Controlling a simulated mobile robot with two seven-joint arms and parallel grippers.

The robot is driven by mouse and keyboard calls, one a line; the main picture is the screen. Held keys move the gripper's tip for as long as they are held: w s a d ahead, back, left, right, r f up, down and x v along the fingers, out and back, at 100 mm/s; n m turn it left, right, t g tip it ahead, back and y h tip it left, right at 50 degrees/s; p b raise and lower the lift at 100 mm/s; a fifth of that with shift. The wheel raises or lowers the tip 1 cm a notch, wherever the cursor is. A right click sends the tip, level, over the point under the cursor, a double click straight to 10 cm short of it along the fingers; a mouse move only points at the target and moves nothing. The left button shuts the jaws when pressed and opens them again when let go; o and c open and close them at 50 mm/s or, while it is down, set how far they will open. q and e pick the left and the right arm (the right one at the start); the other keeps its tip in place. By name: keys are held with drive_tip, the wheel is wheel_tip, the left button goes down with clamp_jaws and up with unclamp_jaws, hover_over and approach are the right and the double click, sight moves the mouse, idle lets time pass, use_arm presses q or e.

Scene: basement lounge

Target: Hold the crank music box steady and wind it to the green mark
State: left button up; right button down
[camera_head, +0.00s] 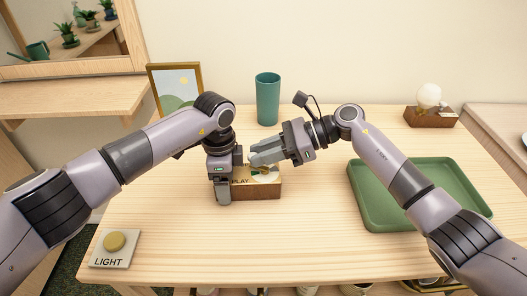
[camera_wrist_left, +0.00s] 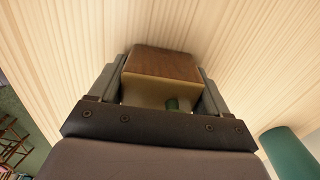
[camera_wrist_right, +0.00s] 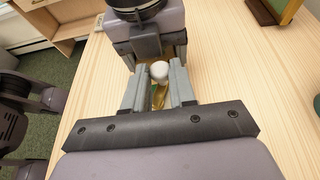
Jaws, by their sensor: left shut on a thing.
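The music box (camera_head: 265,190) is a small wooden box with a pale top lettered "PLAY", standing on the table. My left gripper (camera_head: 223,188) is shut on its left end. In the left wrist view the box (camera_wrist_left: 165,62) sits between both fingers. My right gripper (camera_head: 257,158) is above the box, pointing left. In the right wrist view its fingers are open around the crank's white knob (camera_wrist_right: 160,70), with a brass-coloured part below. A bit of green shows on the box top, but the fingers hide most of the dial and the mark.
A green tray (camera_head: 362,212) lies to the right. A teal cup (camera_head: 267,98) and a framed picture (camera_head: 174,88) stand behind. A lamp on a wooden base (camera_head: 431,118) is at back right, a LIGHT button (camera_head: 114,243) at front left. The table's front middle is clear.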

drive_tip(key=shift+a+n+g, duration=0.15)
drive_tip(key=shift+n+g, duration=1.05)
drive_tip(key=shift+g, duration=0.2)
drive_tip(key=shift+s, duration=0.1)
drive_tip(key=c, duration=0.9)
unclamp_jaws()
drive_tip(key=shift+c, duration=0.2)
drive_tip(key=v, duration=1.2)
drive_tip(key=shift+w, duration=0.2)
drive_tip(key=shift+r, duration=0.1)
